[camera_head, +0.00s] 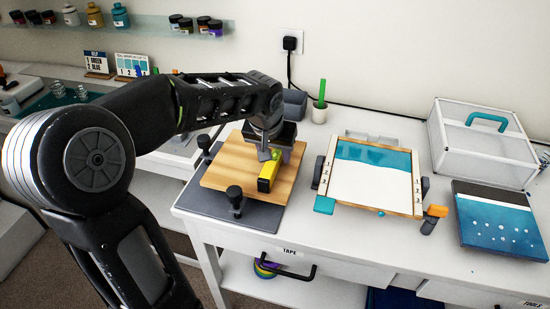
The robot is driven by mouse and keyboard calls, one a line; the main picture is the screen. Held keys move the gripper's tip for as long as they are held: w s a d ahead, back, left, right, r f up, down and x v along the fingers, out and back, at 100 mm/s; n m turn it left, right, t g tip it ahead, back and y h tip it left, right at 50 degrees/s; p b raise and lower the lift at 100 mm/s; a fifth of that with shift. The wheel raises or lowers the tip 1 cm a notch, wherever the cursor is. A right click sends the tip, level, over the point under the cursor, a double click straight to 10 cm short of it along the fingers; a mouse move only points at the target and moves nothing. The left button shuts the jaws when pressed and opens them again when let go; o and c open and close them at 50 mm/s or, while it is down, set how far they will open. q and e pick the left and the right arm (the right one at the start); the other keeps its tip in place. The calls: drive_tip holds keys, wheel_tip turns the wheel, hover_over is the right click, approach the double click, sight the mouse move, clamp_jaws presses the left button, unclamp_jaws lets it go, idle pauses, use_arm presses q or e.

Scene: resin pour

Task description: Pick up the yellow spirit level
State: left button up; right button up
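The yellow spirit level (268,176) lies on a wooden board (228,174) on the table. Its near end is in clear view, and a green part shows farther back. My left gripper (276,153) points down over the far part of the level. Its fingers are apart, one on each side of the level. The gripper hides the level's far end, and I cannot tell whether the fingers touch it. My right gripper is out of view.
Black clamps (234,198) stand along the board's edge. A framed panel with teal resin (372,178) lies to the right. A clear case (484,143) and a blue panel (498,222) are farther right. A potted green item (320,108) stands behind.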

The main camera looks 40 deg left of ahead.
sight(275, 153)
use_arm(q)
clamp_jaws()
idle(0.3)
idle(0.3)
wheel_tip(275, 153, up, 10)
drive_tip(key=shift+b, duration=0.3)
idle(0.6)
